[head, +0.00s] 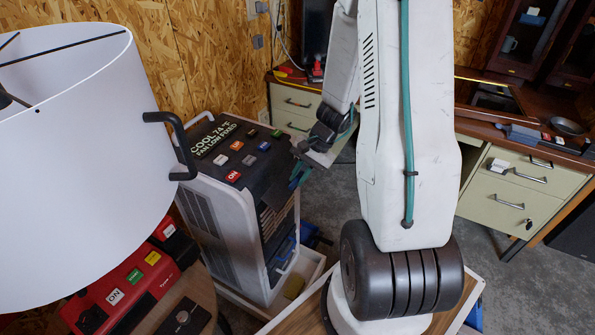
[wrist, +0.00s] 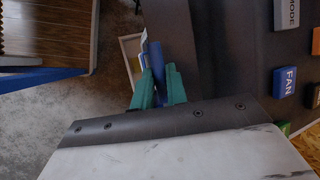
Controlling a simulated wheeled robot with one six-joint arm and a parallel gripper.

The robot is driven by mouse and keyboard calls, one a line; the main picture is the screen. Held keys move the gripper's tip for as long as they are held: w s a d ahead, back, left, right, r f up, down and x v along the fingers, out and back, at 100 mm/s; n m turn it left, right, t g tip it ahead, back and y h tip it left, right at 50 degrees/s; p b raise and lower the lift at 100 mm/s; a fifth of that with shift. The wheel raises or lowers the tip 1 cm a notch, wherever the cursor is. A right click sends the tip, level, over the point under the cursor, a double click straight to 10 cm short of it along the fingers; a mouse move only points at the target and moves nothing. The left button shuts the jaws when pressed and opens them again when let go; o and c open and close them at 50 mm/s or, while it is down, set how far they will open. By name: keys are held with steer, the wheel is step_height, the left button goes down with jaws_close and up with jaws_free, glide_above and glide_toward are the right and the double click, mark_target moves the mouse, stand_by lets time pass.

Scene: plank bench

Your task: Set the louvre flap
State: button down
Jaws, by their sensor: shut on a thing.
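The louvre flap (head: 272,213) is a dark panel on the front of the white and black cooling unit (head: 222,222), below its button top. In the wrist view the flap (wrist: 182,40) is a dark strip beside the fingers. My gripper (head: 298,177) is at the upper right edge of the unit's front. The unit's display reads COOL 74°F, FAN LOW, FIXED.
A large white lampshade (head: 75,160) fills the left, above a red device (head: 125,290) with buttons. Coloured buttons (head: 233,176) stand on the unit's top near my gripper. A desk with drawers (head: 515,190) stands at right. Concrete floor (head: 335,195) shows between.

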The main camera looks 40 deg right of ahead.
steer(key=shift+s+d+f+n+t+y, duration=0.1)
steer(key=shift+s+f+n+t+y, duration=0.1)
steer(key=shift+f+t+y, duration=0.35)
steer(key=shift+s+f+n+t+y, duration=0.1)
steer(key=shift+f+n+t+y, duration=0.15)
steer(key=shift+f+t, duration=0.6)
steer(key=shift+r+t, duration=0.2)
steer(key=shift+t, duration=0.1)
steer(key=c, duration=1.4)
jaws_free()
steer(key=shift+r, duration=0.1)
steer(key=v, duration=0.7)
steer(key=shift+d+r, duration=0.2)
steer(key=shift+d, duration=0.05)
steer(key=shift+s, duration=0.1)
